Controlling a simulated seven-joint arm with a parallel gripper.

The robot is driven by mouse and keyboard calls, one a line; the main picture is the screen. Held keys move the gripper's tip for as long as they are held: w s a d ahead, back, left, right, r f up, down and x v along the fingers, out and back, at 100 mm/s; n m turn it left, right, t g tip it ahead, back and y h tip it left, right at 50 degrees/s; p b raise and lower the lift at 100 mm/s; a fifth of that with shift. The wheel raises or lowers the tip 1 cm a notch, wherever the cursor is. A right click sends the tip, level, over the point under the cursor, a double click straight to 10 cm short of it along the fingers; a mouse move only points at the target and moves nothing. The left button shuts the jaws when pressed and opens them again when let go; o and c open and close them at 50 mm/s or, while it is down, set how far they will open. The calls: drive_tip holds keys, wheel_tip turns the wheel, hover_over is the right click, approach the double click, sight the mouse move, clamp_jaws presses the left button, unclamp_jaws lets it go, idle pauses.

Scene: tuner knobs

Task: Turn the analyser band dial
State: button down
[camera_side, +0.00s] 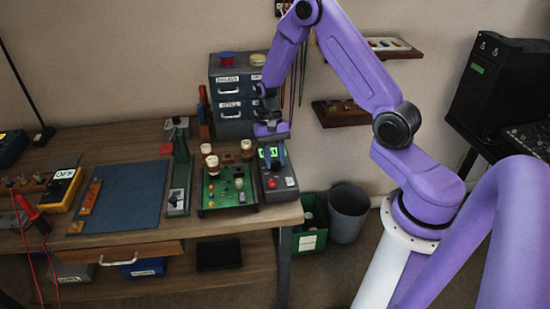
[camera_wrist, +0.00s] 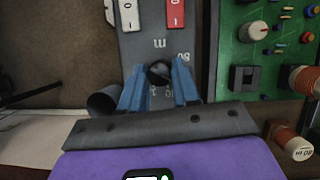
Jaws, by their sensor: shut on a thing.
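My gripper (camera_side: 273,158) is over the box, pointing down. In the wrist view my gripper's blue fingers (camera_wrist: 158,85) are shut on the dial, one on each side. The fingers and palm hide part of the dial and its scale. In the side view the dial is hidden behind the fingers.
Grey drawers (camera_side: 231,118) stand behind. A blue mat (camera_side: 122,205) lies to the left. A green bin (camera_side: 309,240) and grey bucket (camera_side: 347,222) stand on the floor past the bench's right edge.

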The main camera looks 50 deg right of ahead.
drive_tip(key=shift+n+h, duration=0.3)
drive_tip(key=shift+n, duration=0.7)
drive_tip(key=c, duration=0.9)
unclamp_jaws()
drive_tip(key=shift+o, duration=0.2)
drive_tip(key=shift+r, duration=0.1)
drive_tip(key=v, duration=1.7)
drive_tip(key=shift+w, duration=0.4)
drive_tip(key=shift+a, duration=0.1)
